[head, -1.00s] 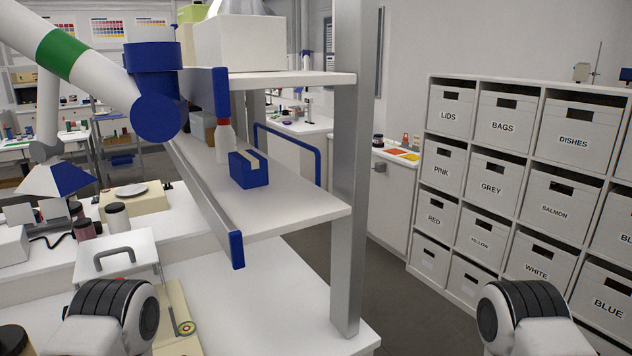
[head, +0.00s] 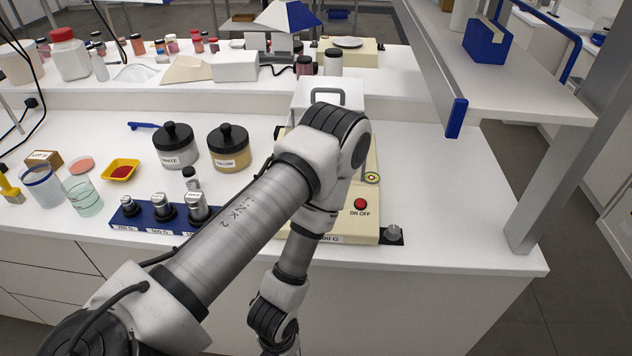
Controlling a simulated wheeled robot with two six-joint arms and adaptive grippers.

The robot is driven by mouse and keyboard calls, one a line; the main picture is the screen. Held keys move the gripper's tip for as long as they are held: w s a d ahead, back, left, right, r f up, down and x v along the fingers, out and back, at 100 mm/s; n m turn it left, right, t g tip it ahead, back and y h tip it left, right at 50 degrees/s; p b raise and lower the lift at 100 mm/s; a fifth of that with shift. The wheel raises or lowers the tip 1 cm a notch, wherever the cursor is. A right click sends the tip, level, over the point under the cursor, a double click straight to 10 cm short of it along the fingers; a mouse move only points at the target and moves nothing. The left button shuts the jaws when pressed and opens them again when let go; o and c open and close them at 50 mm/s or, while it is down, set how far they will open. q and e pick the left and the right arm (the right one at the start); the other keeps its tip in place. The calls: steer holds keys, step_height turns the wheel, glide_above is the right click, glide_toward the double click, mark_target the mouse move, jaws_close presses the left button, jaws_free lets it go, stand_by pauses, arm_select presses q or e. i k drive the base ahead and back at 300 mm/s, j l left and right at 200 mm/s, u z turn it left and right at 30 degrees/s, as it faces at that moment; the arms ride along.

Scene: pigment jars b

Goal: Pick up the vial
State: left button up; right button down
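A small clear vial with a dark cap (head: 190,177) appears to stand on the white bench, just behind the row of metal weights (head: 195,207); its lower part is partly hidden by them. My arm (head: 240,220) crosses the middle of the head view from the lower left, bends at an elbow above the balance and runs down past the bench's front edge. Its gripper is below the picture, out of sight. My other arm and gripper are not in view.
Jars labelled white (head: 175,150) and yellow (head: 229,152) stand behind the vial. A blue weight stand (head: 130,215) is in front. My arm covers much of a cream balance (head: 362,220). A beaker (head: 84,198) and yellow dish (head: 121,172) are left. The bench's right is clear.

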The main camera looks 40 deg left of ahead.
mark_target(190, 175)
steer(key=u, duration=1.2)
